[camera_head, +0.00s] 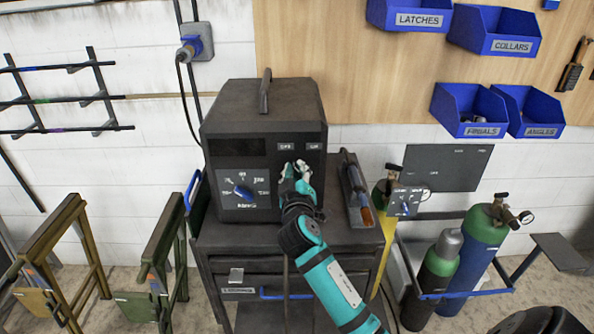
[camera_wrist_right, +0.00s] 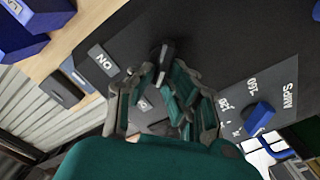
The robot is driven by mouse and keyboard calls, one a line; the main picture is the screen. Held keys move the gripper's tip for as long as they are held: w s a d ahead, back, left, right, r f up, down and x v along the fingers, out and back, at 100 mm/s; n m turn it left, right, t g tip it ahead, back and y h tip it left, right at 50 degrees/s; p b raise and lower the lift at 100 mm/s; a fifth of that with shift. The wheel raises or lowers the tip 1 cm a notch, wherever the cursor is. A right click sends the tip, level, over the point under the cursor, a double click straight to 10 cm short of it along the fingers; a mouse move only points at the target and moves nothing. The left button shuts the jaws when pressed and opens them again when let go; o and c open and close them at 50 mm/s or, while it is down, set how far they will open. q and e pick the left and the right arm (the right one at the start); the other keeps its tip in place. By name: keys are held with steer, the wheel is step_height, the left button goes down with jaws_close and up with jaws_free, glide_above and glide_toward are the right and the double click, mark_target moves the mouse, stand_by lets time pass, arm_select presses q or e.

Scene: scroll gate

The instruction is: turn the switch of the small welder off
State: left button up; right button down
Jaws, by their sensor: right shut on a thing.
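The welder (camera_head: 222,128) is a dark box with a top handle, standing on a grey cart. Its front has an OFF label (camera_head: 286,147), an ON label (camera_head: 314,147) and a blue amps knob (camera_head: 243,194). My right gripper (camera_head: 293,168) is at the front face, just below these labels, and hides the switch in the head view. In the right wrist view the switch (camera_wrist_right: 164,52) is a short black lever, with my right fingertips (camera_wrist_right: 163,76) closed around it. The ON label (camera_wrist_right: 103,60) shows left of it. My left gripper is not in view.
The cart (camera_head: 215,245) has drawers and a tray of tools (camera_head: 356,195) on its right. Gas cylinders (camera_head: 480,240) stand further right. A dark panel (camera_head: 445,168) and blue bins (camera_head: 470,112) are on the wall. Wooden stands (camera_head: 165,250) are at left.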

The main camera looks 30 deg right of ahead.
steer(key=c, duration=1.3)
jaws_free()
steer(key=shift+c, duration=0.2)
steer(key=shift+s+a, duration=0.1)
steer(key=shift+s, duration=0.05)
steer(key=v, duration=1.1)
steer(key=shift+s, duration=0.3)
steer(key=shift+a, duration=0.1)
